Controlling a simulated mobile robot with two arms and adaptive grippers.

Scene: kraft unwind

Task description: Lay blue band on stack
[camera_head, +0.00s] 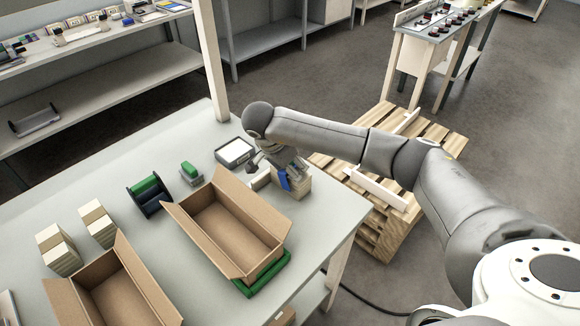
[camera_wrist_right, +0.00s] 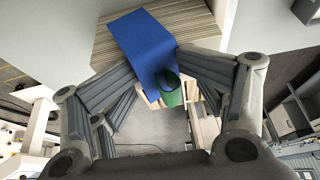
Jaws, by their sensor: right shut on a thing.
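The blue band (camera_head: 284,181) is a flat strip at my right gripper (camera_head: 276,171), against the near left side of a beige stack (camera_head: 301,184) near the table's far right edge. In the right wrist view the band (camera_wrist_right: 143,42) runs from between the fingers of my right gripper (camera_wrist_right: 160,78) across the layered stack (camera_wrist_right: 196,22). The gripper is shut on the band. A small green curled piece (camera_wrist_right: 171,92) shows at the fingers. I cannot tell whether the band touches the stack. My left gripper is not in view.
An open cardboard box (camera_head: 223,232) on a green base stands in front of the stack. A second open box (camera_head: 112,292), two other stacks (camera_head: 98,224), a green and black reel holder (camera_head: 149,193) and a white-topped tray (camera_head: 235,152) are on the table. A wooden pallet (camera_head: 440,138) stands beyond.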

